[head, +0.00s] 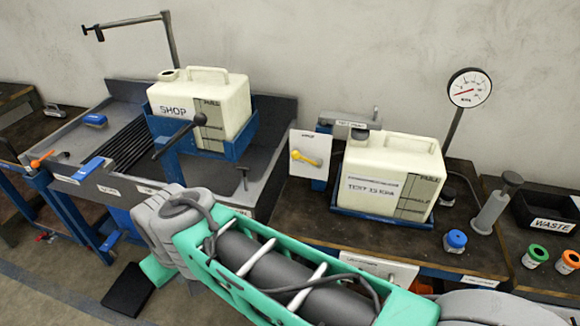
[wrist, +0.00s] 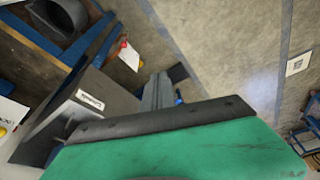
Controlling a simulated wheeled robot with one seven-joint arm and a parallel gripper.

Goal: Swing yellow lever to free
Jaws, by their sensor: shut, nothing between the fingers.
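The yellow lever (head: 305,158) is mounted on a white plate (head: 310,140) between the two jugs in the head view. It points left to right, dropping slightly to the right. My gripper (head: 128,290) is low at the left of the head view, well to the left of and below the lever, with nothing held. In the wrist view its green body and dark pad (wrist: 160,121) fill the bottom, shut. A small yellow spot (wrist: 3,131) shows at the wrist view's left edge; I cannot tell whether it is the lever.
A SHOP jug (head: 215,105) sits in a blue holder over the sink. A TEST jug (head: 390,175) stands on the bench to the right, near a gauge (head: 470,88). A black handle (head: 180,135) sticks out in front of the SHOP jug. My arm crosses the bench front.

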